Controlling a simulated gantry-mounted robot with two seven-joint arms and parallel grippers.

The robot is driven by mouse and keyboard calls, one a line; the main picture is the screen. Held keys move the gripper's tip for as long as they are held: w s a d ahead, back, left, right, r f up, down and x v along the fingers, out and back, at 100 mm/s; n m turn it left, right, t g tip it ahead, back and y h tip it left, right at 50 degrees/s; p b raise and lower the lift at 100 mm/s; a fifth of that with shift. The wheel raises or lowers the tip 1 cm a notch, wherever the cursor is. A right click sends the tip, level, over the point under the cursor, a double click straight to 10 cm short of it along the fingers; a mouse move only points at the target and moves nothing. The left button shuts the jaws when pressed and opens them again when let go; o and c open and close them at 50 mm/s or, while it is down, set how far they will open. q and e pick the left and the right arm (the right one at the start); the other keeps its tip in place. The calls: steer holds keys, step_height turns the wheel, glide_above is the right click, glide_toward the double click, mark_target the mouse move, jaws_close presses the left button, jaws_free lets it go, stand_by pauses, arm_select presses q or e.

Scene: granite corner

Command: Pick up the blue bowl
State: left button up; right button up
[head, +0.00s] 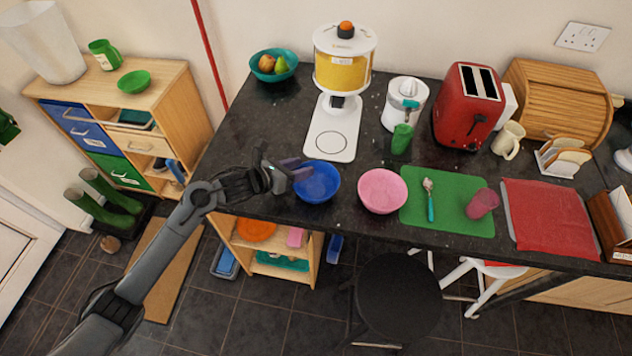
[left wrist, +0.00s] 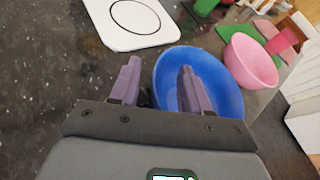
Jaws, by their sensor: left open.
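The blue bowl (head: 317,182) stands upright on the dark granite counter near its front edge, left of the pink bowl. My left gripper (head: 288,169) is at the bowl's left rim, with its arm coming in from the lower left. In the left wrist view the blue bowl (left wrist: 215,84) lies at the fingers. The left gripper (left wrist: 158,85) is open, with one finger over the inside of the bowl and the other outside its left rim. Whether either finger touches the bowl I cannot tell. My right gripper is not in view.
The pink bowl (head: 382,190) stands just right of the blue bowl. The white dispenser base (head: 333,128) is close behind. A green mat (head: 447,200) with a spoon and a pink cup lies further right. The counter left of the dispenser (head: 262,125) is clear.

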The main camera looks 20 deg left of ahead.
arm_select(q)
steer(key=shift+w+d+f, duration=0.2)
steer(key=shift+w, duration=0.1)
jaws_close()
steer(key=shift+r, duration=0.1)
